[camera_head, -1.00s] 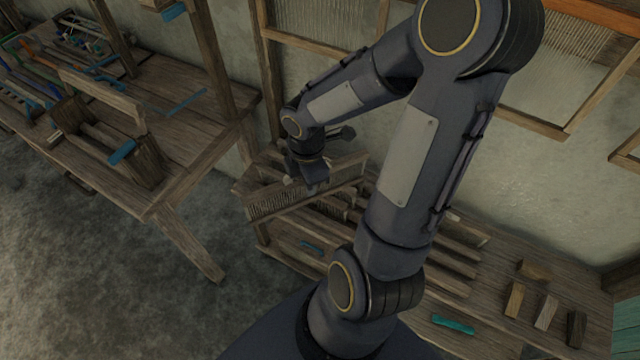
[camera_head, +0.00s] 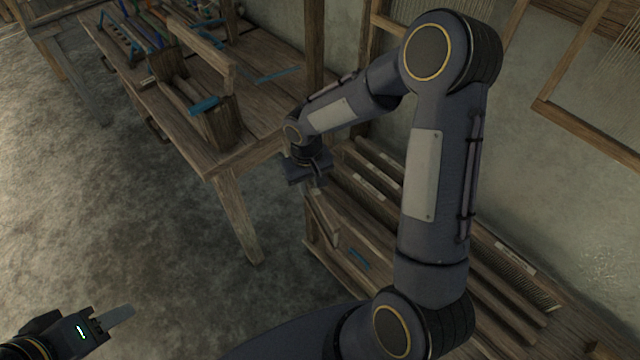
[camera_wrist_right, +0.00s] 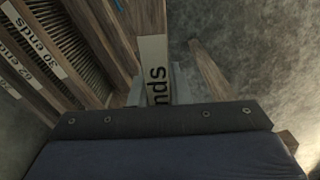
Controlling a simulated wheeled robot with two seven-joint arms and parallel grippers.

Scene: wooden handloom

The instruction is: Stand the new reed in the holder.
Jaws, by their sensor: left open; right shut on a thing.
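My right gripper (camera_head: 310,170) is shut on a wooden reed (camera_head: 322,217), which hangs below it and looks nearly edge-on in the head view. In the right wrist view the reed's pale label (camera_wrist_right: 154,65) reads "nds", the rest covered or cut off, between the fingers (camera_wrist_right: 160,90). My left gripper (camera_head: 116,318) is open and empty over the floor at the lower left. A wooden frame with a blue piece (camera_head: 204,104) stands on the table; I cannot tell whether this is the holder.
A low rack (camera_head: 378,205) with labelled reeds is right of the held reed; labels such as "30 ends" (camera_wrist_right: 38,40) show in the wrist view. The wooden table (camera_head: 262,100) is behind to the left. The floor (camera_head: 130,200) is clear at left.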

